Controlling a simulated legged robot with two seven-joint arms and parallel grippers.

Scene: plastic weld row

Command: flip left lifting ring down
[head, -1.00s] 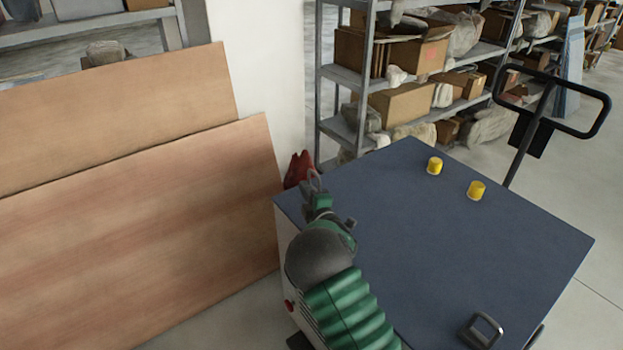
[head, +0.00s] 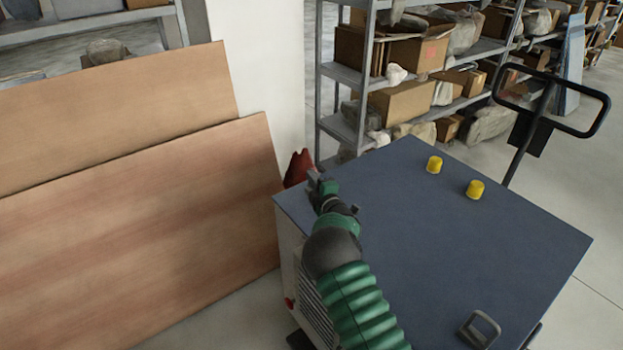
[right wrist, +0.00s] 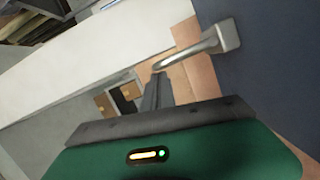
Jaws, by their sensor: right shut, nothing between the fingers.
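The left lifting ring (right wrist: 206,44) is a grey metal loop in the right wrist view. It sticks out from the dark blue top (right wrist: 270,80) of the cabinet, at its edge. My right gripper (right wrist: 157,88) is shut and empty, with its finger ends close to the ring's free end; I cannot tell whether they touch. In the head view my right gripper (head: 318,182) is over the top's left corner and largely hides the ring there. A second lifting ring (head: 479,329) is at the near right edge of the cabinet top (head: 450,240). My left gripper is not in view.
Two yellow caps (head: 434,164) (head: 475,189) stand on the far part of the top. A black handle (head: 550,105) rises behind it. Wooden boards (head: 140,230) lean at the left, by a white pillar (head: 255,80). The middle of the top is clear.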

